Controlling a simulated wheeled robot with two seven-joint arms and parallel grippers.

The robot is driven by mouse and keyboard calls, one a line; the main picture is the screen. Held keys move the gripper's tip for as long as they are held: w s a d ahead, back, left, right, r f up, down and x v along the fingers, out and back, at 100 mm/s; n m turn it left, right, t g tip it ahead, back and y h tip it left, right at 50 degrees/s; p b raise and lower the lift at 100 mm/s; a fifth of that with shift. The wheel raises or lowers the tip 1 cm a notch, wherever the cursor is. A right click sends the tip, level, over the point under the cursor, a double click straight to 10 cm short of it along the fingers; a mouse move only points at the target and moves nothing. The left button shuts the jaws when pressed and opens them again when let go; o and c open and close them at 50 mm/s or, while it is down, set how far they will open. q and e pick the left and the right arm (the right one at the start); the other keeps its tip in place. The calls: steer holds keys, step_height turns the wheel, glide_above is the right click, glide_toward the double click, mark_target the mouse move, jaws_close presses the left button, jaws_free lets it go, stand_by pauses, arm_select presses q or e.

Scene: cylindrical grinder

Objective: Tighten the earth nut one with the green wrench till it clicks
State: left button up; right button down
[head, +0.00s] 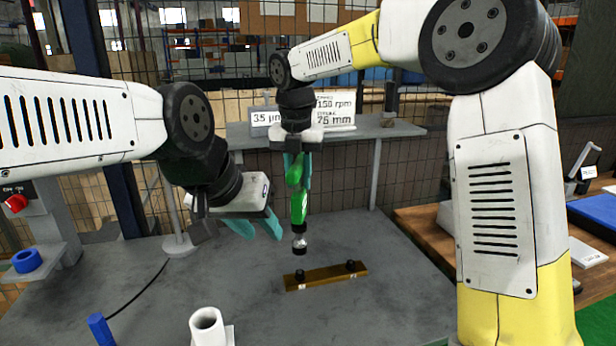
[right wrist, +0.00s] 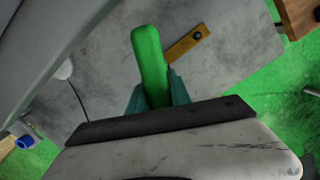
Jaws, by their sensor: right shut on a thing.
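The green wrench (head: 299,208) hangs upright, its silver socket end (head: 299,243) pointing down. My right gripper (head: 297,172) is shut on its upper part; the green handle also shows in the right wrist view (right wrist: 149,60). A brass bar (head: 326,276) lies on the grey table below, with a dark nut at its left end (head: 299,275) and another at its right end (head: 351,266). The socket is above the left nut and looks apart from it. Small tags by the nuts are unreadable. My left gripper (head: 258,230) is left of the wrench, teal fingers spread, empty.
A shelf with a display panel (head: 335,106) stands behind the table. A white cylinder (head: 207,326) and a blue piece (head: 100,329) are at the front left. A blue ring (head: 27,261) lies further left. The table right of the bar is clear.

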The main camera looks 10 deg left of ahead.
mark_target(299, 212)
steer(key=shift+f, duration=4.6)
